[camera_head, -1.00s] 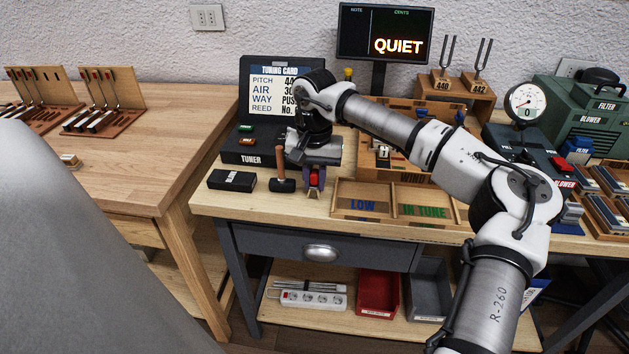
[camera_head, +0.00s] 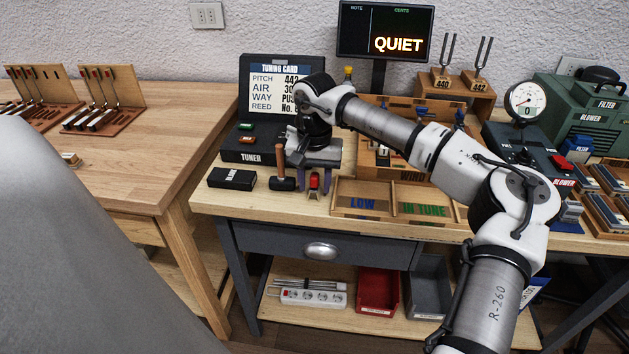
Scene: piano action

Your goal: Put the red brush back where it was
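The small red brush (camera_head: 314,181) is on the front part of the workbench, right of the hammer. Only its red part shows clearly, and its rear is hidden under my gripper. My gripper (camera_head: 314,186) points down over it, with one finger on each side and visible gaps between fingers and brush. The gripper is open.
A hammer (camera_head: 283,180) stands close to the left of my gripper, and a black box (camera_head: 232,179) lies beyond it. The black tuner (camera_head: 250,150) is behind. The bench's front edge is near.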

